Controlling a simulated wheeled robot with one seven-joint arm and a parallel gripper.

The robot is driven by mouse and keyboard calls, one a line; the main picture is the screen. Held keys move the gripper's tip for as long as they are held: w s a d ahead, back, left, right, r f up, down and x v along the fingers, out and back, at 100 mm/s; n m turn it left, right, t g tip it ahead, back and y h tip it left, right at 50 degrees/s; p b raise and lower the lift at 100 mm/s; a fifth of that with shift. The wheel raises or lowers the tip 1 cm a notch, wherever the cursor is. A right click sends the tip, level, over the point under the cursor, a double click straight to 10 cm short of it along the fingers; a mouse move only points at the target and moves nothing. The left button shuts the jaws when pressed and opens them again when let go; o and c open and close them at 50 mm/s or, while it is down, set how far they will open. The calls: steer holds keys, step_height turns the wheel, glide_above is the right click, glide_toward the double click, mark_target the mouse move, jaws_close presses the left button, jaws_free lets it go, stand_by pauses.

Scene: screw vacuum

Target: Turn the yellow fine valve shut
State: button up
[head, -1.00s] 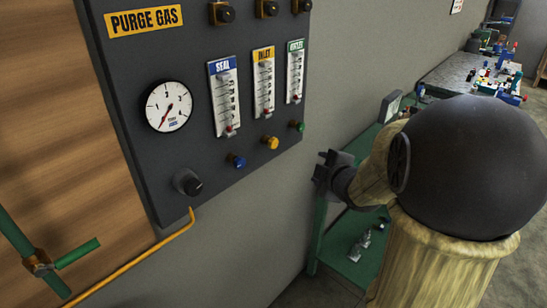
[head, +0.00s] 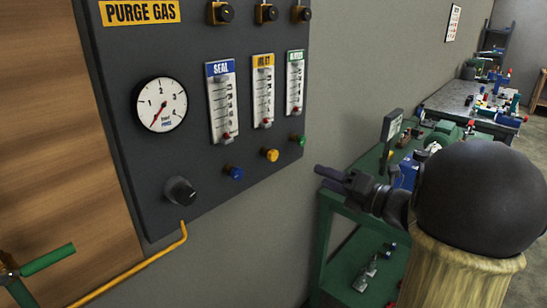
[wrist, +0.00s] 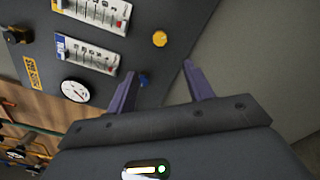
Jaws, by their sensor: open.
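The yellow fine valve (head: 271,155) is a small round knob on the dark purge gas panel (head: 115,100), below the INLET flow tube (head: 263,92). It also shows in the wrist view (wrist: 159,39), beyond and between my fingertips. A blue knob (head: 234,172) is to its left and a green knob (head: 298,138) to its right. My gripper (head: 322,178) is open and empty, to the right of the panel and apart from the yellow valve. In the wrist view my two fingers (wrist: 160,70) are spread, touching nothing.
A pressure gauge (head: 161,104) and a larger black knob (head: 180,191) are on the panel's left part. A yellow pipe (head: 150,262) runs below. A green bench (head: 335,207) with equipment stands behind my gripper. The wall between panel and bench is bare.

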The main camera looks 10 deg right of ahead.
mark_target(275, 156)
steer(key=p+x, duration=0.2)
steer(key=x, duration=1.5)
steer(key=shift+w+a+p, duration=0.1)
steer(key=shift+p, duration=0.2)
steer(key=c, duration=1)
